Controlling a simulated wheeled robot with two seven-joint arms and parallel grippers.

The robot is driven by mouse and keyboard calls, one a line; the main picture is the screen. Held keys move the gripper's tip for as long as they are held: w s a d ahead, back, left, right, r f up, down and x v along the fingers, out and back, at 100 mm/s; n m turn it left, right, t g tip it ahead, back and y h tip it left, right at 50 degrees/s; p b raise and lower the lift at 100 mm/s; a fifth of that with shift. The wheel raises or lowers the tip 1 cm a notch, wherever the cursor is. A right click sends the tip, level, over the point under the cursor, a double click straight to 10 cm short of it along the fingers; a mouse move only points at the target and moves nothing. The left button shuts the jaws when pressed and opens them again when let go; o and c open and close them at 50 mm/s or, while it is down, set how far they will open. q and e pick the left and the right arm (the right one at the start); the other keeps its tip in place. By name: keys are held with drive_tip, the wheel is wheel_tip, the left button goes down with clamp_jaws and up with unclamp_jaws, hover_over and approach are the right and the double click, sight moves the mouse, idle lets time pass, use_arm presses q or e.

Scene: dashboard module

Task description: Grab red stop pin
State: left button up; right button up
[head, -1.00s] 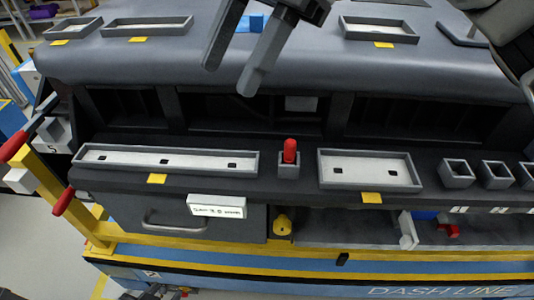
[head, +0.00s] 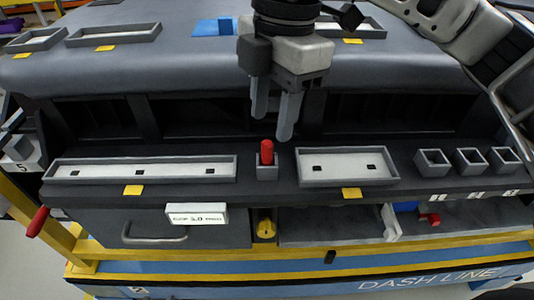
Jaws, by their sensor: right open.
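The red stop pin (head: 267,151) stands upright in a small grey square socket (head: 266,172) on the dashboard ledge, between two long trays. My right gripper (head: 272,118) hangs from above with its fingers pointing down, a little above and behind the pin in the picture. Its two grey fingers are apart with nothing between them. The fingertips do not appear to touch the pin. My left gripper is not in view.
Shallow trays flank the socket on the left (head: 60,179) and right (head: 303,181). Several empty square sockets (head: 433,172) are at right. Below are a yellow knob (head: 265,227) and an open compartment holding a red piece (head: 430,219).

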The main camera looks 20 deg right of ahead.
sight(267, 142)
drive_tip(key=shift+s+a+f+p, duration=0.1)
drive_tip(key=shift+a+f+p, duration=0.1)
drive_tip(key=shift+f, duration=0.7)
drive_tip(key=shift+s+a+f+p, duration=0.1)
drive_tip(key=shift+f+p, duration=0.1)
drive_tip(key=shift+f, duration=0.75)
drive_tip(key=shift+a+f+p, duration=0.1)
drive_tip(key=shift+f+p, duration=0.1)
drive_tip(key=shift+f, duration=0.7)
clamp_jaws()
